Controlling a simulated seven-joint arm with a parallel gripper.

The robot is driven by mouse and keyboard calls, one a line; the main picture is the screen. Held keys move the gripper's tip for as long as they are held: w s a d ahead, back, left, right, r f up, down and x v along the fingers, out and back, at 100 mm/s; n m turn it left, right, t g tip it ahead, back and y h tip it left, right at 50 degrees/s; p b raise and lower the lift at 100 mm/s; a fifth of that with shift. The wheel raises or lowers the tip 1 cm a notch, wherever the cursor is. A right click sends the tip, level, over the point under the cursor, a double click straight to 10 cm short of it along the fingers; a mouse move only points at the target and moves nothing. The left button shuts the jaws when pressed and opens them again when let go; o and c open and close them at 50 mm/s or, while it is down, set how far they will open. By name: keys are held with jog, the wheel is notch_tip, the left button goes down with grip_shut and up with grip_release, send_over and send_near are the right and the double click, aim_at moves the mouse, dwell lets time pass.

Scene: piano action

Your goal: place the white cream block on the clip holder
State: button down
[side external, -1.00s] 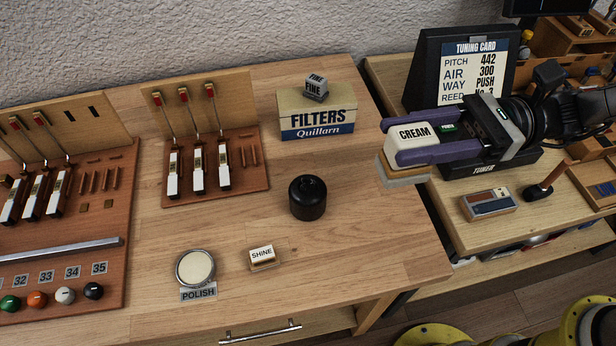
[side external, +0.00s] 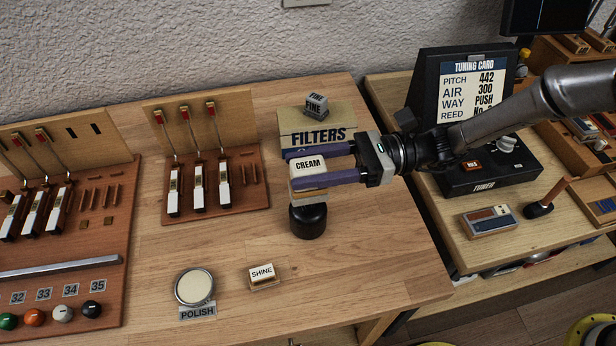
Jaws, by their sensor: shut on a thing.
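The white block labelled CREAM (side external: 309,165) is between the purple fingers of my gripper (side external: 322,166), which is shut on it. A tan and pale layer shows under the block. The block is held over a squat black round piece (side external: 308,222) on the wooden bench and hides its top. I cannot tell whether the two touch. Nothing in view is labelled as the clip holder, and I cannot tell for certain whether the black piece is it.
The FILTERS box (side external: 322,121) with a grey FINE block (side external: 316,105) on it stands just behind the gripper. A SHINE block (side external: 263,274) and POLISH tin (side external: 195,287) lie in front. A board with red-tipped levers (side external: 237,199) stands left. Bench between is clear.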

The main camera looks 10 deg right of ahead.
jog(key=shift+f, duration=1.55)
jog(key=shift+f, duration=0.15)
jog(key=shift+c, duration=1.8)
grip_release()
jog(key=shift+d+r, duration=0.15)
jog(key=shift+r, duration=0.05)
jog(key=d, duration=1.1)
jog(key=shift+d, duration=0.35)
